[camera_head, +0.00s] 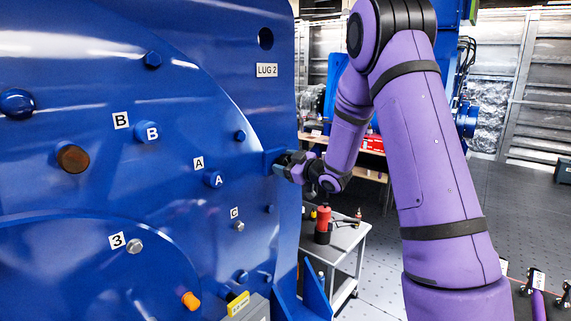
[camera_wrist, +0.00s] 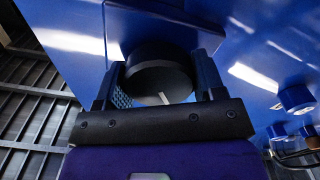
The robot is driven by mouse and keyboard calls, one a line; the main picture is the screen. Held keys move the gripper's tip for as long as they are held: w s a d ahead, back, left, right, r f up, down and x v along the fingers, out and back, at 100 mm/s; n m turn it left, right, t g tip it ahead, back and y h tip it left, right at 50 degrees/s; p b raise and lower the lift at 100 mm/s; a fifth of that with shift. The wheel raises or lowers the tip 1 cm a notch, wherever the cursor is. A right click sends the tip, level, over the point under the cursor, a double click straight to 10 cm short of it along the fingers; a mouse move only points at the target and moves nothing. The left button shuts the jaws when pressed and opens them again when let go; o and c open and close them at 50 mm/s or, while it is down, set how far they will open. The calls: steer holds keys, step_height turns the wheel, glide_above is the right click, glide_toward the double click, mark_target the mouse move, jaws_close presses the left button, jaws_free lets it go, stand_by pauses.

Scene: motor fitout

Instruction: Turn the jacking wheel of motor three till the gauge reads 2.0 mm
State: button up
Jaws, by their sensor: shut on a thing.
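In the wrist view a round black wheel (camera_wrist: 150,82) with a short white mark on its face sits between the two fingers of my gripper (camera_wrist: 158,76). The fingers are shut on it from both sides. It is mounted at a blue block. In the head view my gripper (camera_head: 285,164) is at the right edge of the big blue motor housing (camera_head: 200,120), below the LUG 2 plate (camera_head: 266,70); the wheel is mostly hidden there. A "3" label (camera_head: 117,240) is on the housing at lower left. I can make out no gauge reading in either view.
Bolts and plugs stick out of the housing near labels A (camera_head: 198,163) and B (camera_head: 121,120). A grey cart (camera_head: 346,240) with a red bottle (camera_head: 323,219) stands behind. Floor at right is mostly open.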

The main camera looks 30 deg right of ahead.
steer(key=shift+f+n, duration=0.1)
steer(key=shift+n, duration=0.8)
steer(key=o, duration=0.9)
steer(key=shift+o, duration=0.2)
steer(key=shift+s, duration=0.1)
steer(key=v, duration=1)
steer(key=shift+s+d, duration=0.15)
steer(key=shift+s, duration=0.15)
